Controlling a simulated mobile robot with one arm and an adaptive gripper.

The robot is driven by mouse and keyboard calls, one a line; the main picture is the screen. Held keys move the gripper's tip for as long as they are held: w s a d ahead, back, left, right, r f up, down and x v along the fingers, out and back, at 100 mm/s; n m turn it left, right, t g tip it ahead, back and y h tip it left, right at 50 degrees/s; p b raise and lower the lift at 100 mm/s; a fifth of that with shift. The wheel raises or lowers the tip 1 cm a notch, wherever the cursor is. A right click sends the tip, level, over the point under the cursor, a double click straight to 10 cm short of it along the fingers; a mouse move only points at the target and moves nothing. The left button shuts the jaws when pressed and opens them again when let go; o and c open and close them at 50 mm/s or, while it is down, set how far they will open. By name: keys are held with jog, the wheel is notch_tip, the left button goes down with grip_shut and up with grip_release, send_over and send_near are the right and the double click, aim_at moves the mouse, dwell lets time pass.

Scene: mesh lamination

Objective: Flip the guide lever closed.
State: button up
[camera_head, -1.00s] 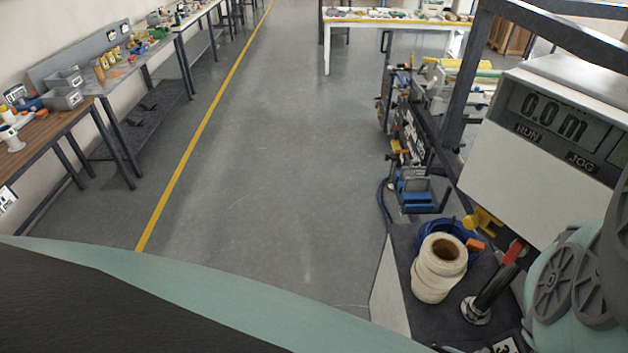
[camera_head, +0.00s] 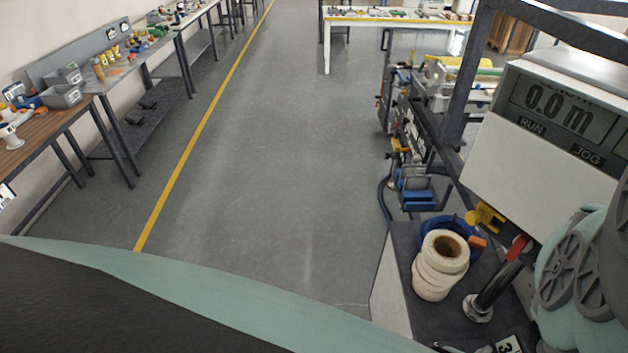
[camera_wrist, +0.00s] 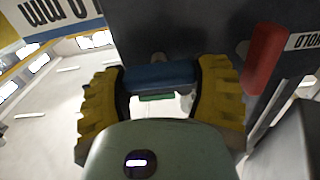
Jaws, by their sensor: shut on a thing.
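In the wrist view, the two yellow, ridged fingers of my gripper (camera_wrist: 160,92) stand at either end of a blue bar (camera_wrist: 158,76). The gripper is shut on this bar, which lies level across the fingertips in front of a dark grey machine face. The bar appears to be the guide lever's handle, though I cannot tell for sure. A small green piece (camera_wrist: 158,97) shows just under the bar. My gripper is not visible in the head view, where only parts of my arm show at the right edge.
A red handle (camera_wrist: 266,58) is close to the right finger. In the head view, a white display box (camera_head: 545,150), a red-tipped black lever (camera_head: 497,283) and stacked white rolls (camera_head: 439,264) stand at the right. The floor aisle (camera_head: 270,170) is clear.

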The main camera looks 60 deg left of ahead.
dwell(0.3)
jog(key=o, duration=1.2)
jog(key=shift+s, duration=0.1)
jog(key=shift+v, duration=3.65)
jog(key=shift+a, duration=0.2)
